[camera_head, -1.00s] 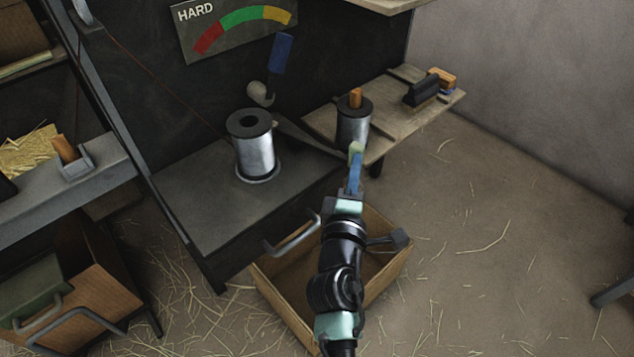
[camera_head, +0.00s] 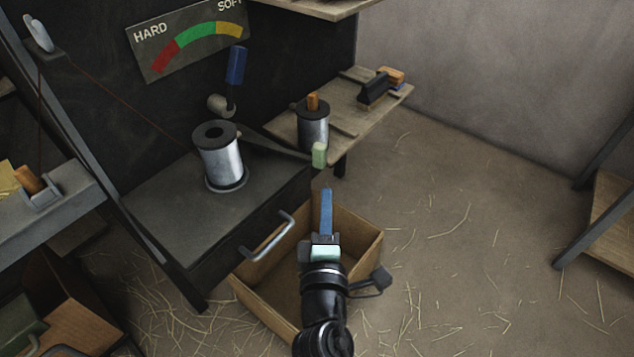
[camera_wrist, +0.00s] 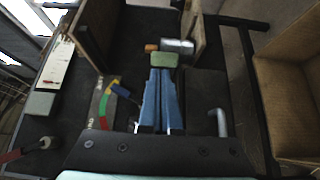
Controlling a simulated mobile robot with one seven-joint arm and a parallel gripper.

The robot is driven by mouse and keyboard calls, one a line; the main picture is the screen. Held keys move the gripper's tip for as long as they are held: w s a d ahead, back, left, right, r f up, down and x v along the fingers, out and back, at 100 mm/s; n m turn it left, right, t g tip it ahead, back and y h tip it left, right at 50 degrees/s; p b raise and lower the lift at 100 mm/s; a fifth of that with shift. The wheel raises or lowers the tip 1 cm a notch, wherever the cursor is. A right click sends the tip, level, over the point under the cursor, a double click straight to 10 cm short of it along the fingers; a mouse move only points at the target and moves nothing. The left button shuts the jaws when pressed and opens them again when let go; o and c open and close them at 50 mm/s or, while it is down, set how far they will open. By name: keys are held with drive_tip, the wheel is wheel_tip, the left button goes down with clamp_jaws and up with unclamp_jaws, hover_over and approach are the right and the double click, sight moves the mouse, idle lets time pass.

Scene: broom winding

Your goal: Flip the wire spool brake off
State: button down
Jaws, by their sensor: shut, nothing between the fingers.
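The wire spool (camera_head: 222,162), silver with a dark top, stands upright on the dark bench. A dark lever bar (camera_head: 275,144) runs right from behind it and ends in a pale green grip (camera_head: 319,154). I take this to be the brake lever. My gripper (camera_head: 326,192) has blue fingers, shut and empty, just below the green grip with a small gap in the head view. In the wrist view the green grip (camera_wrist: 164,60) is straight ahead of my fingertips (camera_wrist: 161,72); contact cannot be told there.
A blue-handled lever (camera_head: 236,66) stands under the hard-soft gauge (camera_head: 190,40). A second spool (camera_head: 313,128) and a brush (camera_head: 376,88) rest on the wooden side shelf (camera_head: 350,120).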

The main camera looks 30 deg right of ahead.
drive_tip(key=shift+s+a, duration=0.25)
drive_tip(key=shift+s, duration=0.8)
drive_tip(key=shift+s+a, duration=0.2)
drive_tip(key=shift+s, duration=0.85)
drive_tip(key=shift+r, duration=0.1)
drive_tip(key=w+a+r+m+t, duration=0.2)
drive_tip(key=a+r+m, duration=0.1)
drive_tip(key=r, duration=0.6)
drive_tip(key=w+a+r+m+t+y, duration=0.1)
drive_tip(key=w+a+r+m+t, duration=0.15)
drive_tip(key=r, duration=0.65)
drive_tip(key=w+a+r+m+t, duration=0.1)
drive_tip(key=w+a+r+m, duration=0.2)
drive_tip(key=r, duration=0.6)
drive_tip(key=s+a+r+m+t+y, duration=0.1)
drive_tip(key=s+a+r+t+y, duration=0.2)
drive_tip(key=s+a+r+y, duration=0.55)
drive_tip(key=s+a+r+m+t+y, duration=0.15)
drive_tip(key=a+r+t, duration=0.3)
drive_tip(key=r, duration=0.85)
wheel_tip(320, 180, up, 38)
drive_tip(key=h+p, duration=0.1)
drive_tip(key=p, duration=3.7)
drive_tip(key=shift+s+a+g, duration=0.15)
drive_tip(key=shift+g, duration=0.15)
